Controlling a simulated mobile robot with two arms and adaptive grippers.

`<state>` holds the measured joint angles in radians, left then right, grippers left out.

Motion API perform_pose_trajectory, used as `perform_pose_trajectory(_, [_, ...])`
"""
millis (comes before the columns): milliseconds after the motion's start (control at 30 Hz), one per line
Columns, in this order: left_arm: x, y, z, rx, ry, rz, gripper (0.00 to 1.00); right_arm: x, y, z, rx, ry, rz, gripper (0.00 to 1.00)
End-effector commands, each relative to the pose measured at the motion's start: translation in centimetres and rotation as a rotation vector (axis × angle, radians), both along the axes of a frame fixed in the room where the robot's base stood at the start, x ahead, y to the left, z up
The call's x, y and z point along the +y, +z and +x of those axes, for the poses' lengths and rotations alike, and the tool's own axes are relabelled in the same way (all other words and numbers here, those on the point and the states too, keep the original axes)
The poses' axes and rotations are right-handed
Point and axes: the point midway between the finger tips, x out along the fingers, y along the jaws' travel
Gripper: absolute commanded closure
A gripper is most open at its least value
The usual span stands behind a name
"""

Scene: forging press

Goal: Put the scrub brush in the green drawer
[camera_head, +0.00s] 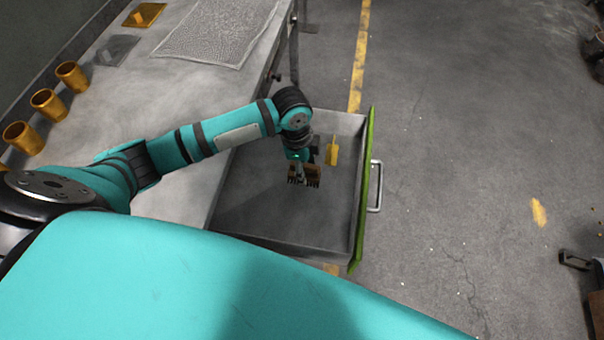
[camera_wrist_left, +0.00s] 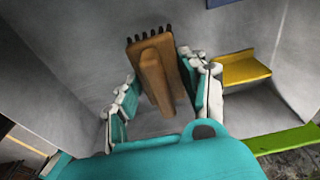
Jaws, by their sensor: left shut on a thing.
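The scrub brush (camera_head: 313,171) is a brown wooden block with dark bristles. My left gripper (camera_head: 298,166) is shut on it, inside the outline of the open drawer. In the left wrist view the brush (camera_wrist_left: 153,75) sits between the two fingers of the left gripper (camera_wrist_left: 165,100), its bristles showing at the far end. The drawer (camera_head: 270,205) is grey inside, pulled out from the bench, with a green front (camera_head: 365,190) and a metal handle. The green front also shows in the left wrist view (camera_wrist_left: 285,139). I cannot tell whether the brush touches the drawer floor. My right gripper is not in view.
A yellow object (camera_head: 332,152) is in the drawer near the brush; it also shows in the left wrist view (camera_wrist_left: 243,68). The bench top (camera_head: 170,90) holds three orange cups (camera_head: 47,103) and a grey textured mat (camera_head: 218,32). Open floor lies right of the drawer.

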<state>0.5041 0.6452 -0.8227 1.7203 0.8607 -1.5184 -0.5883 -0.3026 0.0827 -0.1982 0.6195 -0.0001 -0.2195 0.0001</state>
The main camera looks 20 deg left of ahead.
Motion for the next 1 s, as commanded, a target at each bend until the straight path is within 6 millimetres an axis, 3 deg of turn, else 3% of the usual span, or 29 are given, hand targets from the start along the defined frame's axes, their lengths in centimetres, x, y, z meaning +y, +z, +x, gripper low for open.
perform_pose_trajectory(400, [0.0, -4.4, 0.0, 0.0, 0.0, 0.0, 0.92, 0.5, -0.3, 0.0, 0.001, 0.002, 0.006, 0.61])
perform_pose_trajectory(767, [0.0, -4.9, 0.0, -0.001, 0.0, 0.001, 0.92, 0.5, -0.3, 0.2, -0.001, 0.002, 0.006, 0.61])
perform_pose_trajectory(800, [0.0, -4.9, 0.0, -0.001, 0.0, 0.001, 0.54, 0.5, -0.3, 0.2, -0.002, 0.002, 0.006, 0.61])
perform_pose_trajectory(967, [0.0, -4.9, 0.0, 0.0, 0.0, 0.001, 0.33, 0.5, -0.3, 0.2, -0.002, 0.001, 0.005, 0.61])
perform_pose_trajectory(1000, [0.0, -4.9, 0.0, -0.001, 0.0, 0.001, 0.33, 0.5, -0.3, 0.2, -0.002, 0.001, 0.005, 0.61])
